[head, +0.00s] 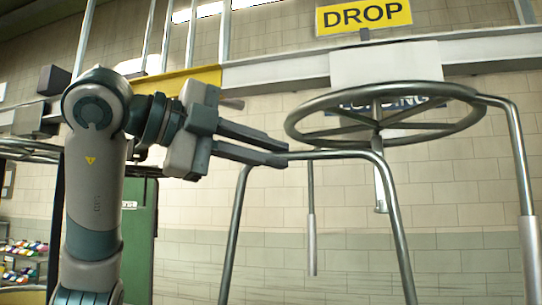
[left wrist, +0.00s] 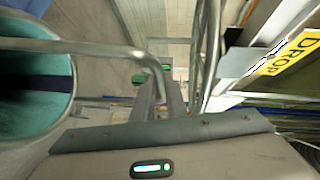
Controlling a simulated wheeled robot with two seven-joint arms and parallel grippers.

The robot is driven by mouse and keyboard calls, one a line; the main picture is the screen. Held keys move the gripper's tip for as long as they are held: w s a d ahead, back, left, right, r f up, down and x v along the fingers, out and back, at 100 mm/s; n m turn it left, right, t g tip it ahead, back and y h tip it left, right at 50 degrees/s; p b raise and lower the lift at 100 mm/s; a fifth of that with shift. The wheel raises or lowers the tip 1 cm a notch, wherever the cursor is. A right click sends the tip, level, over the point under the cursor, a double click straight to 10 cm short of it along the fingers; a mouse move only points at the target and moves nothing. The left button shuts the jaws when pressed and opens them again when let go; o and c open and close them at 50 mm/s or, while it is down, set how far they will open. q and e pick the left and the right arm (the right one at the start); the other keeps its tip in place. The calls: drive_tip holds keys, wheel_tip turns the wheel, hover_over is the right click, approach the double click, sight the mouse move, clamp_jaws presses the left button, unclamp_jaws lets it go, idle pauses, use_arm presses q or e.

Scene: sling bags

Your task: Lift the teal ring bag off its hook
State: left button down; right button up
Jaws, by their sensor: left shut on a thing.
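In the left wrist view a large round teal thing (left wrist: 25,115) with a grey rim and a dark band fills the left edge. It looks like the teal ring bag, but only part of it shows. No bag shows in the head view. My left gripper (head: 286,152) has its fingertips at the upper left bend of a bent metal bar (head: 340,154). It is shut on that bar, which in the left wrist view (left wrist: 80,46) runs in from the left and bends down to the fingers. The hook cannot be made out. My right gripper is not in view.
A spoked metal wheel (head: 385,113) stands level just right of my gripper, with a bent post (head: 520,160) at its right. A yellow DROP sign (head: 364,16) is above, near a wall beam (head: 280,73). A green panel (head: 140,240) stands lower left.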

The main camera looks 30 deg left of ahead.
use_arm(q)
drive_tip(key=s+d+b, duration=0.3)
drive_tip(key=s, duration=0.8)
idle(0.9)
idle(0.3)
